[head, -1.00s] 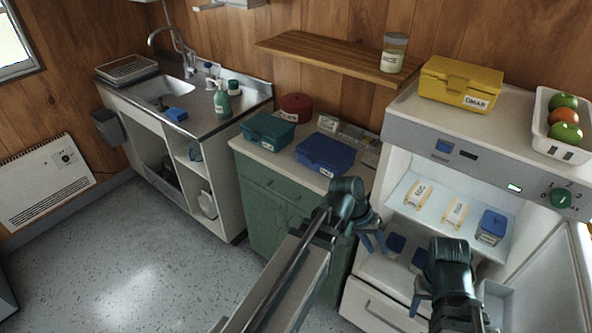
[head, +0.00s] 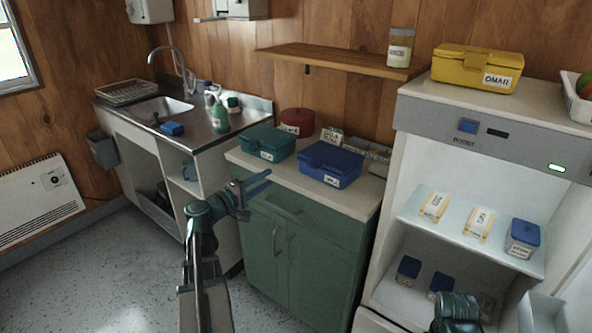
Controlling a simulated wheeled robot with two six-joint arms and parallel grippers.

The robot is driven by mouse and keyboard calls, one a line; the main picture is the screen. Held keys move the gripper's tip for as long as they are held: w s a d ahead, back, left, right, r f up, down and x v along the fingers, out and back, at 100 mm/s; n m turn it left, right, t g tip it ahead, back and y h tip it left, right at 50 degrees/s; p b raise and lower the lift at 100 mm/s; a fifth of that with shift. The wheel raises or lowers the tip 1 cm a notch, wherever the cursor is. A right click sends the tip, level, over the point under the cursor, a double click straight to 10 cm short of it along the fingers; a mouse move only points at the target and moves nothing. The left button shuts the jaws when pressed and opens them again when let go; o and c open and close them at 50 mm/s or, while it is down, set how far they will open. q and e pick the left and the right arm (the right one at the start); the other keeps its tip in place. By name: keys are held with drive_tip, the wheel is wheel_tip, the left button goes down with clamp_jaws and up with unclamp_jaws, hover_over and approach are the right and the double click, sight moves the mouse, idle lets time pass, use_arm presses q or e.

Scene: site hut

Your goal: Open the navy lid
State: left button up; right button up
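The navy lunch box (head: 329,172) with a white label stands on the green cabinet, and its navy lid (head: 332,156) is closed. My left gripper (head: 256,187) is in front of the cabinet's upper left edge, to the left of and lower than the navy box. It is apart from the box, looks open and holds nothing that I can see. Only a wrist part of my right arm (head: 458,308) shows at the bottom edge, in front of the fridge; its fingers are hidden or out of view.
A teal box (head: 266,143) stands close left of the navy box, with a red round tin (head: 297,121) behind. A grey tray of small items (head: 368,156) is behind right. A wooden shelf (head: 335,60) hangs above. The open fridge (head: 415,150) stands right, with a yellow box (head: 477,75) on top.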

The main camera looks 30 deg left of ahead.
sight(300, 160)
use_arm(q)
drive_tip(key=w, duration=0.4)
drive_tip(key=w+d, duration=0.1)
drive_tip(key=w, duration=0.4)
drive_tip(key=w+d, duration=0.1)
drive_tip(key=w, duration=0.3)
drive_tip(key=shift+w+d, duration=0.2)
drive_tip(key=shift+w, duration=0.15)
clamp_jaws()
idle(1.0)
